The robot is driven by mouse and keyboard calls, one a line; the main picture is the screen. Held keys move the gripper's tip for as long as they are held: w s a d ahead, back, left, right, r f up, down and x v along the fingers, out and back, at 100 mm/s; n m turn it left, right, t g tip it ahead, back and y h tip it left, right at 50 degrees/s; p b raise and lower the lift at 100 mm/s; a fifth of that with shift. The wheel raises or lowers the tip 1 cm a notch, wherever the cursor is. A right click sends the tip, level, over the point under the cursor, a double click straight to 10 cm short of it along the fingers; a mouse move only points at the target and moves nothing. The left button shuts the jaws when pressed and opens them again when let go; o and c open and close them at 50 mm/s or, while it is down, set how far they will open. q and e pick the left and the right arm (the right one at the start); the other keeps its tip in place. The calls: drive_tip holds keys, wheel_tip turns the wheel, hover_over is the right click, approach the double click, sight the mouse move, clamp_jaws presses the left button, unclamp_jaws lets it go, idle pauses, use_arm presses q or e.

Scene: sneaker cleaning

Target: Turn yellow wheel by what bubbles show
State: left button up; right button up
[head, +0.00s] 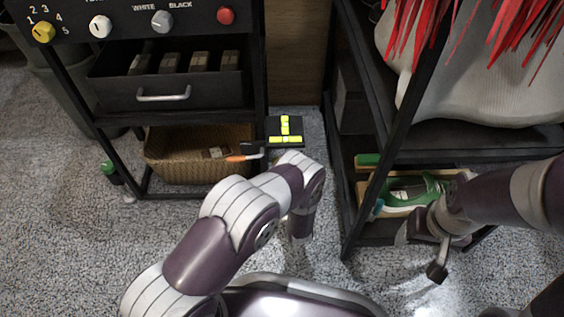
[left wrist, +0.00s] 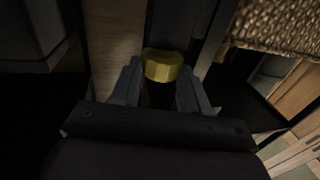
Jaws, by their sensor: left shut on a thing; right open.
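The yellow wheel (head: 43,31) is a knob on the black panel (head: 130,12) at the top left, with small numbers around it. A dark board with yellow bubble vials (head: 285,130) shows beyond my left arm; the bubbles are too small to read. My left gripper is hidden in the head view. In the left wrist view, my left gripper (left wrist: 162,88) is shut on a rounded yellow thing (left wrist: 163,66); I cannot tell whether it belongs to the board. My right gripper (head: 424,252) is open and empty by the rack at the right.
White (head: 101,26), grey (head: 162,21) and red (head: 226,15) knobs sit beside the wheel. A drawer (head: 168,85) and wicker basket (head: 195,160) are below. A green sneaker (head: 405,192) lies on the right rack's low shelf.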

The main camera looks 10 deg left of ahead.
use_arm(q)
drive_tip(key=shift+s+a+m+t+h+p, duration=0.15)
drive_tip(key=shift+m+t+h+p, duration=0.35)
drive_tip(key=shift+h, duration=0.3)
drive_tip(key=shift+a+m+t+h+p, duration=0.1)
drive_tip(key=shift+m+t+h+p, duration=0.15)
drive_tip(key=shift+m+h, duration=0.45)
drive_tip(key=o, duration=1.1)
drive_tip(key=shift+c, duration=0.2)
drive_tip(key=shift+a, duration=0.1)
